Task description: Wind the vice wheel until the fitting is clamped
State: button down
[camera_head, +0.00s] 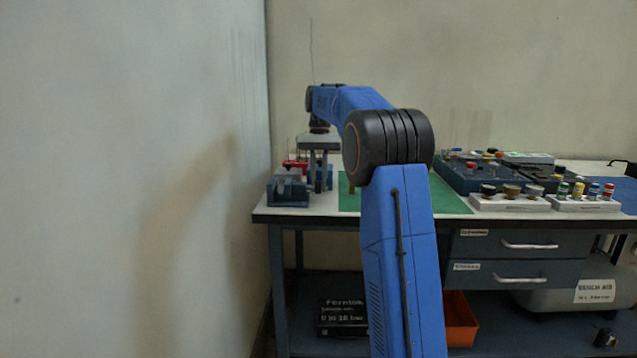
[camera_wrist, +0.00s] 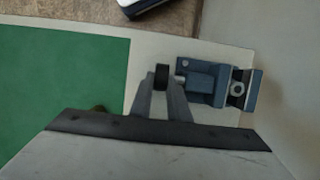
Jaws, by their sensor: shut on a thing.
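The blue-grey vice (camera_wrist: 205,80) is at the right in the wrist view, and in the head view the vice (camera_head: 288,188) stands at the bench's left end. A small dark wheel (camera_wrist: 161,76) is at its left side in the wrist view. My gripper (camera_wrist: 162,84) is shut on this wheel, one finger on each side. A grey ring-shaped part (camera_wrist: 237,89), which looks like the fitting, sits between the vice jaws. I cannot tell whether both jaws touch it. In the head view my gripper (camera_head: 319,180) points down beside the vice, its grip unclear.
A green mat (camera_head: 453,198) lies right of the vice. White blocks with coloured knobs (camera_head: 510,202) and a dark panel (camera_head: 480,178) stand further right. The wall (camera_head: 130,180) is close on the left. An orange bin (camera_head: 460,320) is under the bench.

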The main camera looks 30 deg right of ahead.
jog(key=shift+d+f+g+y, duration=0.15)
jog(key=shift+g+y, duration=0.15)
jog(key=shift+g, duration=0.2)
jog(key=c, duration=1.7)
grip_release()
jog(key=shift+d, duration=0.1)
jog(key=shift+a, duration=0.2)
